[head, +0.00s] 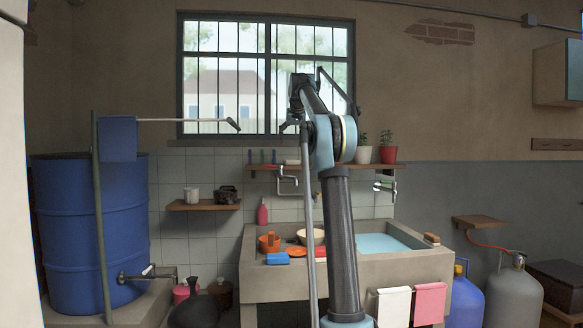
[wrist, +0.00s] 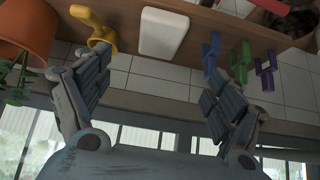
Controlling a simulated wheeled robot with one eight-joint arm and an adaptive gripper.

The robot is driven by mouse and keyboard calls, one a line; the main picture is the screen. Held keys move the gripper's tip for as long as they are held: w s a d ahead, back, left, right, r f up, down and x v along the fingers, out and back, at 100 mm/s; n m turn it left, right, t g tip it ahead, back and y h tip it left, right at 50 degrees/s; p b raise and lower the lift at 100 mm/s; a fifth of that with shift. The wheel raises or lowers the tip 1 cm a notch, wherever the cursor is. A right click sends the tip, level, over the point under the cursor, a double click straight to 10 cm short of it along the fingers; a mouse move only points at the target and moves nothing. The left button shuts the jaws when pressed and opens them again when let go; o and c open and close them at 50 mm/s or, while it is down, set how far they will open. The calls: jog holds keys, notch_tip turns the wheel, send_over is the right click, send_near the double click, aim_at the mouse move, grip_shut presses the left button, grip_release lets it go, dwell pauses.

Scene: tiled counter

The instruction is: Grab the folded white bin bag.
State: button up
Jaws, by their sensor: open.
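The folded white bin bag (wrist: 162,33) shows as a small, pale, rounded block on the wooden shelf (wrist: 205,22) in the wrist view. It also shows small and pale on the shelf below the window in the head view (head: 292,162). My gripper (wrist: 157,65) is open in the wrist view, with one finger at left and one at right. The bag lies beyond the fingertips, roughly between their lines, and nothing is held. In the head view my arm stands in front of the window and hides part of the shelf.
On the shelf, a yellow item (wrist: 97,30) is left of the bag, and blue (wrist: 211,50), green (wrist: 240,62) and purple (wrist: 267,68) pieces are right. A potted plant (wrist: 25,30) is at far left. The sink (head: 400,262) stands below the shelf.

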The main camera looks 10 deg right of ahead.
aim_at(291, 162)
jog(key=x, duration=1.2)
jog(key=shift+w+f, duration=0.15)
jog(key=shift+f, duration=0.05)
jog(key=c, duration=1)
